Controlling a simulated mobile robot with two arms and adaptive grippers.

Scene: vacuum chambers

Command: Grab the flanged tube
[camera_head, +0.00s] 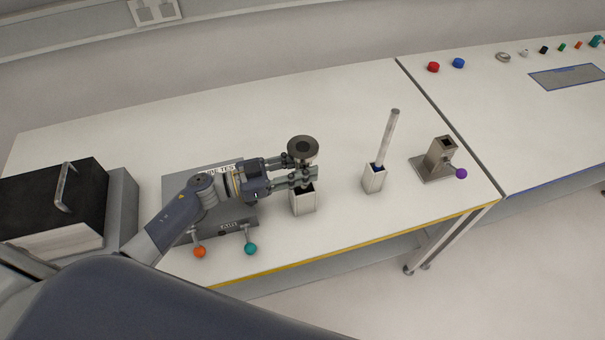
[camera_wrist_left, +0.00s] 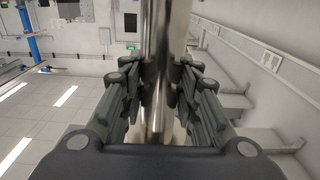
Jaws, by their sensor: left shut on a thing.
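The flanged tube (camera_head: 303,147) stands upright with its round, dark-centred flange on top, above a square metal holder (camera_head: 303,201). My left gripper (camera_head: 308,177) comes in from the left and is shut on the tube below the flange. The fingers hide part of the tube, and I cannot tell how far its lower end sits in the holder. In the left wrist view the shiny tube (camera_wrist_left: 166,60) runs vertically between both fingers, which touch it from either side. My right gripper is not in view.
To the right, a second square holder (camera_head: 373,180) holds a slim rod (camera_head: 389,137). Further right is a square metal post on a plate (camera_head: 436,165) with a purple knob. A grey box with orange and teal knobs (camera_head: 223,228) lies under my arm. The back of the table is clear.

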